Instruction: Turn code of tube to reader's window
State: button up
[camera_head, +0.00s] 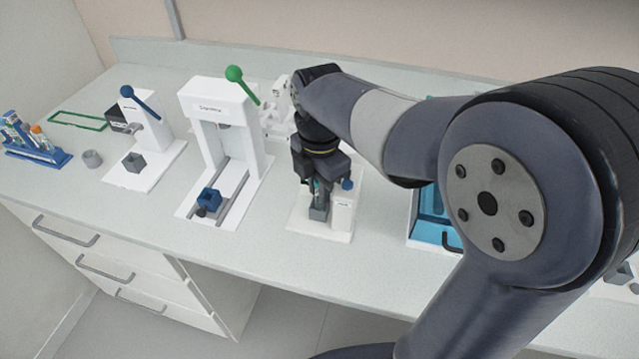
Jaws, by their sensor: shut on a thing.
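My gripper (318,190) points straight down at the middle of the bench, shut on a tube. Only a thin teal sliver of the tube (317,187) shows between the dark fingers. Directly below is a small grey holder (318,212) on a white base plate. I cannot tell how deep the tube sits in it. Beside the holder, on the right, stands a white block (342,212), which looks like the reader, with a blue knob at its top. Its window and the tube's code cannot be made out.
Left of my gripper stand a tall white press (228,115) with a green-knobbed lever and a smaller white device (128,115) with a blue lever. A blue rack (35,143) of tubes is far left. A blue tray (424,230) lies right, partly behind my arm.

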jog(key=shift+f, duration=0.15)
jog(key=o, duration=0.9)
notch_tip(320, 180, up, 11)
jog(key=shift+w+a+f+p, duration=0.1)
jog(key=shift+p, duration=0.35)
dwell(0.7)
